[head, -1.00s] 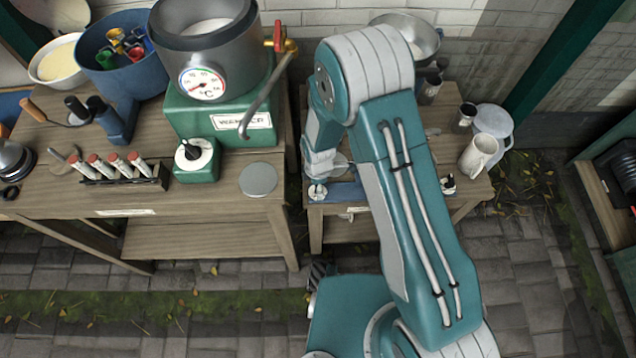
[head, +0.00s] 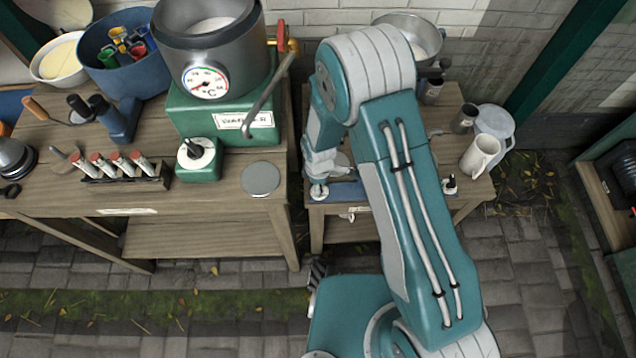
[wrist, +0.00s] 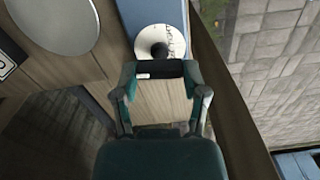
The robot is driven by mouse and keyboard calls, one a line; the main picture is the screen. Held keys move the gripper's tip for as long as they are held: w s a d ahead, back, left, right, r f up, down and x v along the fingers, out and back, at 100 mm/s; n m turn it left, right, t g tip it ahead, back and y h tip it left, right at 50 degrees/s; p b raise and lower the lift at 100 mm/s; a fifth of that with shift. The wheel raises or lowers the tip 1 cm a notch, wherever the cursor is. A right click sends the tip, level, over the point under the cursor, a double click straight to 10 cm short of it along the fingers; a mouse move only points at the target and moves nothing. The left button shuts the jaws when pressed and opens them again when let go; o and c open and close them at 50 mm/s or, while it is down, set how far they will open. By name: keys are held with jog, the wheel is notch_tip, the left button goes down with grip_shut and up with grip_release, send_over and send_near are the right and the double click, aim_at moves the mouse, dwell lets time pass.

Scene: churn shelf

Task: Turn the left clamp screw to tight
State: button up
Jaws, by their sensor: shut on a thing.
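The left clamp screw is a dark knob (wrist: 159,50) over a round white dial (wrist: 172,38) with markings, in the upper middle of the wrist view. The dial also shows in the head view (head: 318,192), at the left end of a blue clamp body (head: 347,190) on the small right bench. My gripper (wrist: 160,68) is shut on the knob, and its teal fingers hide part of it. In the head view my gripper (head: 319,178) is over the dial. A second dark knob (head: 450,182), likely the right clamp screw, stands to the right of my arm. I cannot read the dial's setting.
A taller bench (head: 90,205) stands to the left across a narrow gap, with a grey disc (head: 261,178) near its right edge. A green heater (head: 225,117) carries a metal pot (head: 208,50). A white mug (head: 480,155) and a jug (head: 494,125) stand at the right.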

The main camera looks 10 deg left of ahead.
jog(key=m, duration=0.4)
jog(key=shift+w+m, duration=0.1)
jog(key=shift+m, duration=0.3)
jog(key=m, duration=0.3)
jog(key=shift+d+m, duration=0.1)
jog(key=shift+m, duration=0.2)
jog(key=m, duration=0.4)
jog(key=shift+m, duration=1.9)
jog(key=o, duration=1.2)
jog(key=shift+c, duration=0.2)
jog(key=shift+r, duration=0.1)
notch_tip(320, 180, up, 12)
